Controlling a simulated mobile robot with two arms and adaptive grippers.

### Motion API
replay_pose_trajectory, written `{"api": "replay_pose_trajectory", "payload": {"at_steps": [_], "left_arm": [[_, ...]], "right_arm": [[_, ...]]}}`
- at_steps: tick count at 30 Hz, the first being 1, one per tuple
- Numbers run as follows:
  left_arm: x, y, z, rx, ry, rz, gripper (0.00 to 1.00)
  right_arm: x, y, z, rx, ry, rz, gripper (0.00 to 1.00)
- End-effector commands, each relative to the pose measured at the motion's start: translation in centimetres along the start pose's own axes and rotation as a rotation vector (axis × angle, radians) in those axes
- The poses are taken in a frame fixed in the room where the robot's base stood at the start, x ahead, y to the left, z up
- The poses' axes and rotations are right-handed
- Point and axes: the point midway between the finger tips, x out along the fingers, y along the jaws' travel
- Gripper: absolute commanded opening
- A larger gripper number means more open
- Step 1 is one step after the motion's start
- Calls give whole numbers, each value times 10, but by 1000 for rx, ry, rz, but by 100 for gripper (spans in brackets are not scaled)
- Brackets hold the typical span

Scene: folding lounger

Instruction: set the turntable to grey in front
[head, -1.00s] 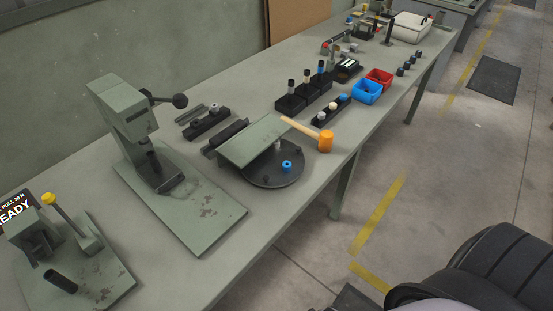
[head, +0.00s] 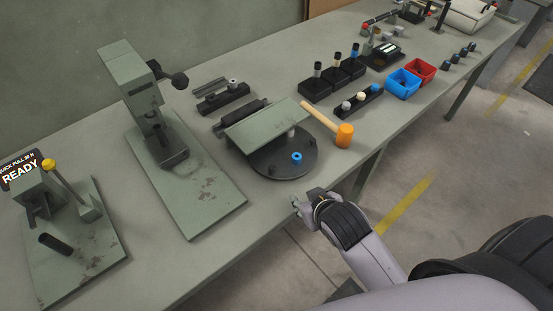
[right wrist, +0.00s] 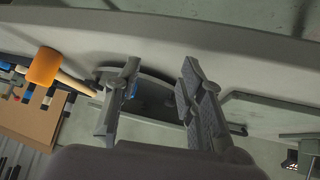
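The turntable (head: 283,166) is a dark round disc on the bench. A blue ring-shaped piece (head: 297,157) sits on its front right part. A pale grey post (head: 291,132) stands farther back, beside a sloping green plate (head: 258,125) that hides the disc's rear. My right gripper (head: 303,203) is just off the bench's front edge, nearer than the turntable and apart from it. In the right wrist view my right gripper (right wrist: 160,70) has its fingers spread with nothing held, and the dark turntable (right wrist: 153,100) shows between and beyond them. My left gripper is not in view.
An orange-headed mallet (head: 343,134) lies right of the turntable, its handle reaching the green plate. A green press (head: 150,115) stands left. Blue (head: 403,84) and red (head: 421,70) bins are farther right. The bench front between press and turntable is clear.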

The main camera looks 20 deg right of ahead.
Motion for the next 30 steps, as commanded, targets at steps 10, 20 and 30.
{"api": "replay_pose_trajectory", "payload": {"at_steps": [10, 20, 30], "left_arm": [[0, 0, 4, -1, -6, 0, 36], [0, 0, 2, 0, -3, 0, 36], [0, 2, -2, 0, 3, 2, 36]], "right_arm": [[-15, -21, -192, -9, 656, -51, 36], [-125, -134, -321, -402, 1304, -590, 36], [-109, -160, -259, -1091, 961, -1089, 36]]}}
